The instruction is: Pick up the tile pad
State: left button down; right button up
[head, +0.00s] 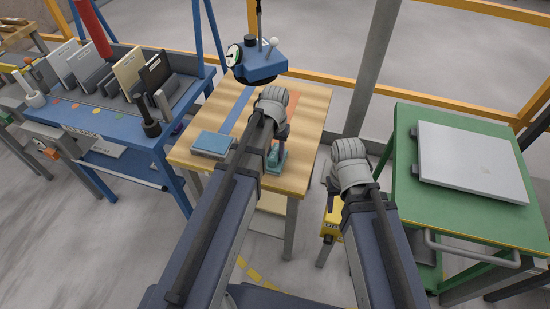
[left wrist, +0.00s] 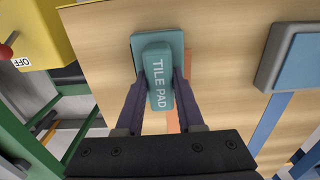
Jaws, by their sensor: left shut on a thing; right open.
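The tile pad (left wrist: 158,80) is a teal block with a raised handle lettered TILE PAD, seen in the left wrist view on the wooden table. In the head view the tile pad (head: 278,158) shows partly behind my left arm. My left gripper (left wrist: 158,88) is shut on its handle, one finger on each side; it also shows in the head view (head: 281,143). I cannot tell whether the pad touches the table. My right gripper (head: 332,194) is open and empty, right of the wooden table; its fingers are mostly hidden.
A grey and blue pad (head: 213,144) lies on the wooden table (head: 311,104). A blue device (head: 256,62) hangs above its back edge. A blue rack (head: 122,101) with upright slabs stands left. A green cart (head: 470,215) with a pale slab (head: 470,160) stands right.

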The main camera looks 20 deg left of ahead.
aim_at(276, 152)
pick_arm(q)
notch_tip(276, 152, up, 10)
jog(key=p, duration=1)
jog(key=shift+r, duration=0.1)
jog(key=c, duration=1.1)
grip_release()
grip_shut()
jog(key=shift+d, duration=0.1)
